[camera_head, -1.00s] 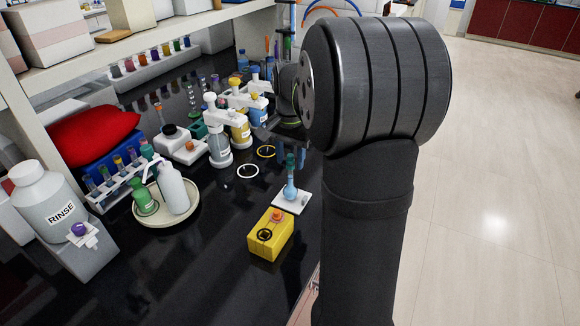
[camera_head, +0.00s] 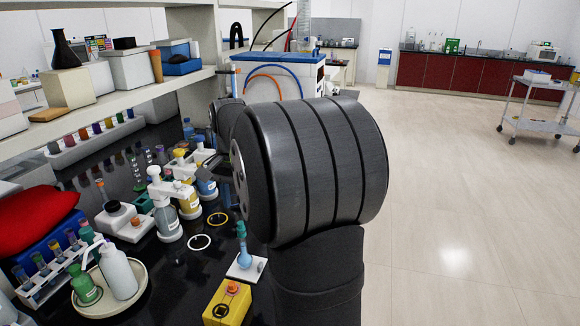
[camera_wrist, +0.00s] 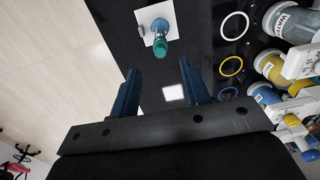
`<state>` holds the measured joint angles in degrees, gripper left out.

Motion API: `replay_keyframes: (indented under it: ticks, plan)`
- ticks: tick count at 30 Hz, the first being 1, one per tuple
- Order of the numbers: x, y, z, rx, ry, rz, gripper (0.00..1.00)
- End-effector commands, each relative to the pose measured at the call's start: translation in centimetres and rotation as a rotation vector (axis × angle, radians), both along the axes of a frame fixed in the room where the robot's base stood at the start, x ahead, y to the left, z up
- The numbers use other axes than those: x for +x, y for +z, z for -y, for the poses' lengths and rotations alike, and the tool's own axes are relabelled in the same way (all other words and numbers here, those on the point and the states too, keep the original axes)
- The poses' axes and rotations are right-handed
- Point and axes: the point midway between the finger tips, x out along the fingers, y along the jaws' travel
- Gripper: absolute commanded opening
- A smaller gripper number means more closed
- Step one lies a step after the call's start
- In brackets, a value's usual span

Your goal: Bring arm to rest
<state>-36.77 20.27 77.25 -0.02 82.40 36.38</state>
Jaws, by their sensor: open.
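My gripper (camera_wrist: 157,92) shows in the wrist view with its two blue fingers spread apart and nothing between them. It hangs above the black bench top (camera_wrist: 115,20), near the bench edge. A blue flask with a teal stopper (camera_wrist: 160,35) stands on a white square pad beyond the fingertips, apart from them. In the head view my arm's large dark joint fills the middle and hides the gripper. The same flask (camera_head: 244,256) stands on its pad beside the arm, close to a yellow box (camera_head: 228,303) with an orange knob.
Dispenser bottles (camera_head: 166,212) stand left of the arm, near a white ring (camera_head: 199,242) and a yellow ring (camera_head: 217,219). A round tray (camera_head: 140,294) holds a white wash bottle and a green bottle. A shelf (camera_head: 120,98) overhangs the bench.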

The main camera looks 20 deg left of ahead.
Motion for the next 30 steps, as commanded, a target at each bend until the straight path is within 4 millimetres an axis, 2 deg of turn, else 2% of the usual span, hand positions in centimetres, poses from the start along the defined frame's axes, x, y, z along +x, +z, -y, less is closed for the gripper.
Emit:
replay_keyframes:
  ticks: [5, 19, 21, 24, 30]
  plan:
    - [0.0, -2.7, 0.0, -0.003, 0.000, -0.004, 0.43]
    - [-0.1, -12.0, 0.1, -0.003, 0.000, -0.005, 0.43]
    - [0.1, -10.3, 0.0, 0.002, 0.000, 0.003, 0.43]
    - [0.0, -8.9, 0.0, 0.002, 0.000, 0.002, 0.43]
    - [0.0, -7.6, 0.0, 0.000, 0.000, 0.000, 0.43]
